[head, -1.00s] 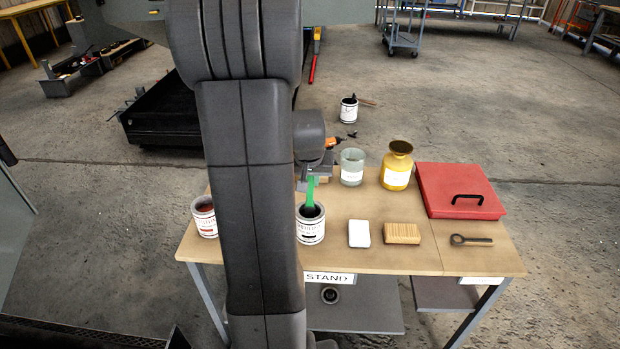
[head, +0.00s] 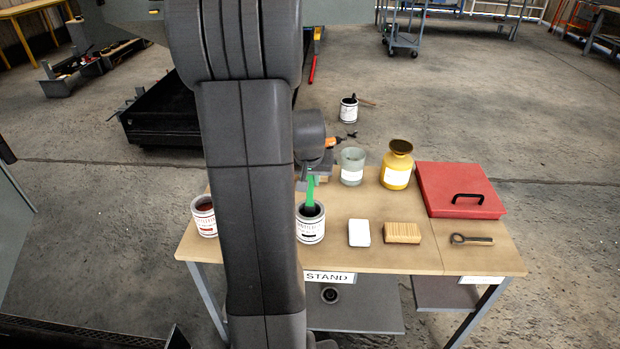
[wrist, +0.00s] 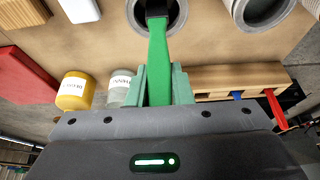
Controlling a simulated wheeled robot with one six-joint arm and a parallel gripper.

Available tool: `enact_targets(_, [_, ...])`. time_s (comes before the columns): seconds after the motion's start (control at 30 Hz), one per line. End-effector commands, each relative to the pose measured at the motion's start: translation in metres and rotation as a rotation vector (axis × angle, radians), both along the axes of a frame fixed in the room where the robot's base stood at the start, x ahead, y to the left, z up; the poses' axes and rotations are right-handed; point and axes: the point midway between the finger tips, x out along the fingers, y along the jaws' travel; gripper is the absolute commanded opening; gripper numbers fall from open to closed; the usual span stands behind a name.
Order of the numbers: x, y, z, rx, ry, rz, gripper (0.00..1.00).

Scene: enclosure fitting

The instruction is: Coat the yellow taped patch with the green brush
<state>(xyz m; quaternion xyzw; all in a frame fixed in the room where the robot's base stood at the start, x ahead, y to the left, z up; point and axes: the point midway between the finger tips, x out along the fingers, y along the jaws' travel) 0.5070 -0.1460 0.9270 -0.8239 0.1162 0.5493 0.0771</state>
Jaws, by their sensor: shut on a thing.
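The green brush (head: 310,190) stands with its lower end inside a white labelled tin (head: 310,228) on the table. In the wrist view the green handle (wrist: 158,62) runs from my gripper (wrist: 157,85) to the dark brush head at the mouth of the tin (wrist: 176,22). My gripper is shut on the handle, with a pale green jaw on each side. In the head view my arm hides most of the gripper. The bristles are hidden in the tin. I do not see a yellow taped patch in these views.
On the table (head: 390,262) are another tin (head: 204,217), a glass jar (head: 352,167), a yellow jar (head: 397,165), a white block (head: 359,233), a wooden-coloured block (head: 402,233), a red case (head: 458,190) and a ring-ended tool (head: 471,239). A wooden rack (wrist: 225,80) is beside my gripper.

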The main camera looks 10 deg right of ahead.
Motion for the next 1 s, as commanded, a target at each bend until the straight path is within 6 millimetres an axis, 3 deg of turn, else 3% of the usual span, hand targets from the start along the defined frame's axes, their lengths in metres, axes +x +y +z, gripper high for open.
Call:
enact_targets(0.47, [-0.001,0.000,0.000,0.001,0.004,-0.001,0.00])
enact_targets(1.0, [0.000,0.000,0.044,0.000,0.001,0.000,0.00])
